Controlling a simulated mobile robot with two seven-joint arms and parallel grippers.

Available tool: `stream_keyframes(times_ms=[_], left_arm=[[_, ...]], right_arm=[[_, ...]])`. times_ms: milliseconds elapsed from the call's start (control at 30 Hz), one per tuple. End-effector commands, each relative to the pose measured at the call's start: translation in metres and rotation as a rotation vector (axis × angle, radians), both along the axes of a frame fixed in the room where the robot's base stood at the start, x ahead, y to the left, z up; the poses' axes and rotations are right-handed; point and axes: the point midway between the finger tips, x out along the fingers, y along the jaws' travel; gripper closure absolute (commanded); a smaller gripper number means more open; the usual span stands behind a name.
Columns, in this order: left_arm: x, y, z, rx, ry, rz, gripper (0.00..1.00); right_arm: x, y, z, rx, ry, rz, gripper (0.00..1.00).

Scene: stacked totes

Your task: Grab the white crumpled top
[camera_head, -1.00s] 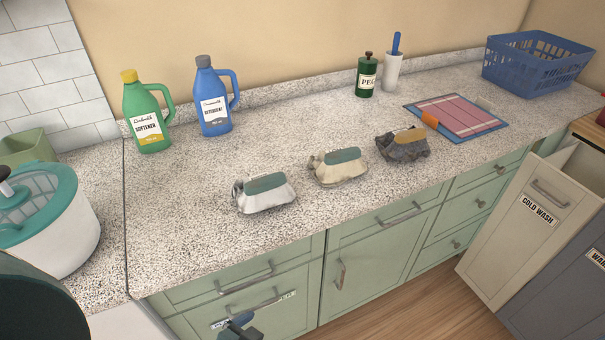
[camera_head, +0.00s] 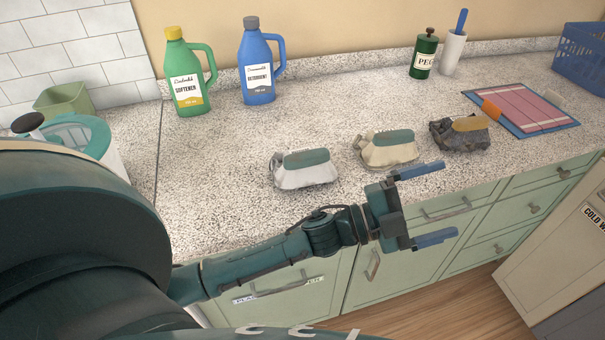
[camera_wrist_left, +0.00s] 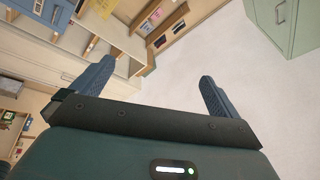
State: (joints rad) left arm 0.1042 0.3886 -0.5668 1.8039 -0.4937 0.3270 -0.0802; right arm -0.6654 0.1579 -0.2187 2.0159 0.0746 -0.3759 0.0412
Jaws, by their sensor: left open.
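The white crumpled top (camera_head: 304,173) lies on the speckled counter near its front edge, with a green piece on its upper side. It is the leftmost of three crumpled garments. My left gripper (camera_head: 424,204) is open and empty, in front of the counter edge, to the right of and nearer than the white top. Its blue fingers are spread apart and point right. In the left wrist view my left gripper (camera_wrist_left: 155,82) also shows open, facing the floor and shelves, with no garment between the fingers. My right gripper is not in view.
A cream garment (camera_head: 386,150) and a dark grey garment (camera_head: 460,134) lie right of the white top. A green softener bottle (camera_head: 187,85) and blue detergent bottle (camera_head: 257,75) stand behind. A folding board (camera_head: 525,108) and blue basket (camera_head: 585,55) are at right.

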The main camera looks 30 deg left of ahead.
Motion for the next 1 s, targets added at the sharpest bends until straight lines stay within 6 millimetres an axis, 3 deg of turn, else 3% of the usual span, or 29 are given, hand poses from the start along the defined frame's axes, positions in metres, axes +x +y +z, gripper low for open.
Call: stream_keyframes(times_ms=[100, 167, 267, 367, 467, 633, 800, 900, 1000], left_arm=[[-0.006, -0.026, 0.026, 0.182, -0.338, -0.198, 0.0], [-0.012, -0.034, 0.031, 0.282, -0.489, -0.3, 0.0], [-0.021, -0.036, 0.028, 0.466, -0.706, -0.474, 0.0], [-0.023, -0.024, 0.016, 0.678, -0.883, -0.644, 0.0], [-0.014, 0.006, 0.002, 0.915, -1.008, -0.805, 0.0], [0.016, 0.091, -0.005, 1.362, -1.069, -1.047, 0.0], [0.039, 0.193, 0.022, 1.767, -0.94, -1.21, 0.0], [0.039, 0.239, 0.042, 1.915, -0.783, -1.254, 0.0], [0.035, 0.269, 0.056, 1.992, -0.641, -1.27, 0.0]], right_arm=[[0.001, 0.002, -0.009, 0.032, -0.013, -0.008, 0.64], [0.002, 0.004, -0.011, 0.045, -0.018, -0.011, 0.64], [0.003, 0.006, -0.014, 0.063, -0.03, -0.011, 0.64], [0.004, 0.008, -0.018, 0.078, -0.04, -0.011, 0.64], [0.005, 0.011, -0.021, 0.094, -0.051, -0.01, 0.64], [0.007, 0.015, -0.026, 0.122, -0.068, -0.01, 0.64], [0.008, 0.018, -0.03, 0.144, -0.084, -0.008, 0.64], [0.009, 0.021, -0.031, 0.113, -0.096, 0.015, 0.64], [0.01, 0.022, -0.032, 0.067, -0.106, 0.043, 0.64]])
